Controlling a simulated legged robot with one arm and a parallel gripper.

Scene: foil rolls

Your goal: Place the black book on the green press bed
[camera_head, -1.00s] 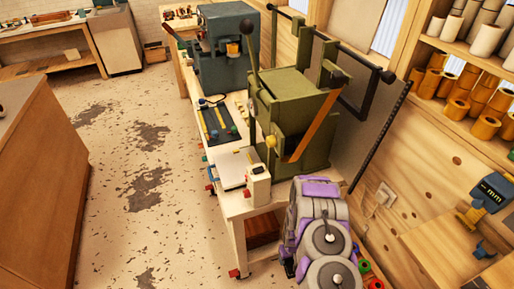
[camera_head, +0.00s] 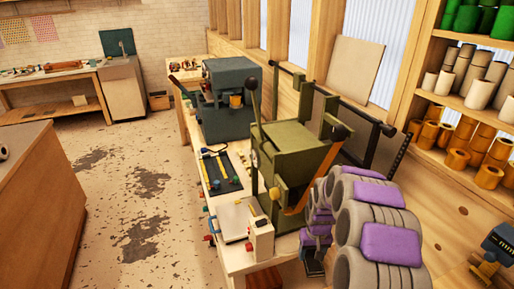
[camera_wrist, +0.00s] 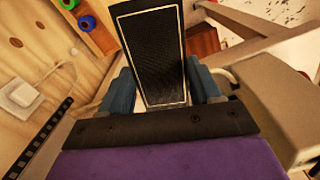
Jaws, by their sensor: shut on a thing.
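The black book (camera_wrist: 152,52), with a thin light border on its cover, is held between the blue fingers of my gripper (camera_wrist: 163,88) in the wrist view. In the head view, my gripper (camera_head: 315,250) hangs at the lower middle, with the dark book (camera_head: 314,265) below it. The olive-green press (camera_head: 290,150) stands on the bench, behind and left of my arm. My arm covers part of its right side, and I cannot clearly make out its bed.
A pale bench (camera_head: 250,262) carries a white box-like device (camera_head: 260,240), a dark mat with yellow strips (camera_head: 219,171) and a blue-grey machine (camera_head: 229,105). Shelves of rolls (camera_head: 470,130) stand at the right. The floor (camera_head: 140,200) at left is open.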

